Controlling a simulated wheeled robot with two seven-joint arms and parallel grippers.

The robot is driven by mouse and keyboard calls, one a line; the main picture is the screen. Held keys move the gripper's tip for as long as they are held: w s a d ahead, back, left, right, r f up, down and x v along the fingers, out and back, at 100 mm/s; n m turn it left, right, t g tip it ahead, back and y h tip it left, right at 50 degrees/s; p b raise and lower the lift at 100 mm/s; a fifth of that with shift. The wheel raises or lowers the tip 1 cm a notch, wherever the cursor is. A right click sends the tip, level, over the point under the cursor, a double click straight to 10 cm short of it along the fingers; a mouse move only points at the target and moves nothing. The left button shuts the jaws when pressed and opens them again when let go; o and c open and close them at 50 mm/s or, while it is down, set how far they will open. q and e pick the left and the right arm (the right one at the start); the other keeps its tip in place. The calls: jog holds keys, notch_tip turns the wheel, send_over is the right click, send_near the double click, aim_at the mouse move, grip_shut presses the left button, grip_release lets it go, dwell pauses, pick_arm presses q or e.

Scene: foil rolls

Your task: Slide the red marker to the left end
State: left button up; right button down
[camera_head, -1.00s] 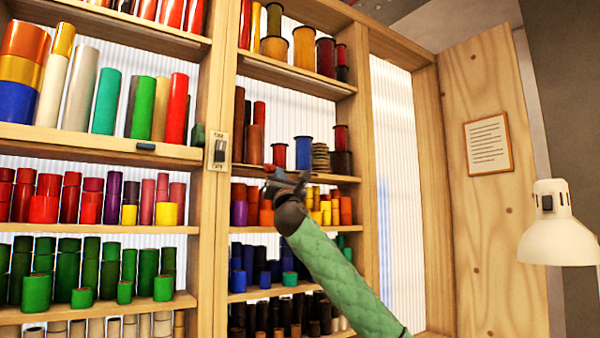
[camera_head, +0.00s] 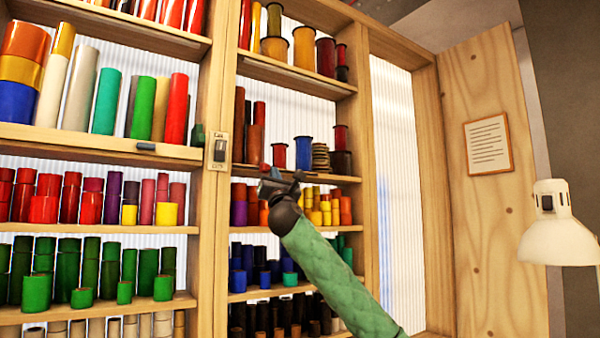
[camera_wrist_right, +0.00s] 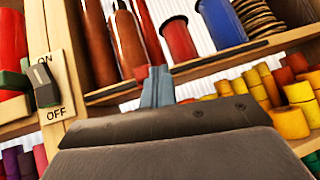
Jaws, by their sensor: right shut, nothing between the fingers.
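The red marker (camera_wrist_right: 141,73) is a small red piece at the front edge of the middle shelf, by the dark strip there. In the head view it is a small red spot (camera_head: 265,167) just above my gripper. My right gripper (camera_wrist_right: 158,82) is shut and empty. Its blue-grey fingertips are just right of the marker in the wrist view; I cannot tell whether they touch it. In the head view the right gripper (camera_head: 271,184) is in front of the shelf edge, partly hiding it. My left gripper is not in view.
A dark strip (camera_wrist_right: 220,55) runs along the shelf edge to the right. An ON/OFF switch (camera_wrist_right: 46,85) is on the post at left, also in the head view (camera_head: 219,150). Red and blue spools (camera_head: 303,153) stand on the shelf. Several yellow rolls (camera_wrist_right: 291,121) sit below.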

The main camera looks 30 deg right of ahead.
jog(key=shift+a, duration=0.6)
jog(key=shift+s+a, duration=0.1)
jog(key=shift+a, duration=0.55)
jog(key=shift+s+a, duration=0.1)
jog(key=shift+a, duration=2.1)
jog(key=shift+s+a, duration=0.1)
jog(key=shift+a, duration=0.25)
jog(key=shift+d, duration=0.15)
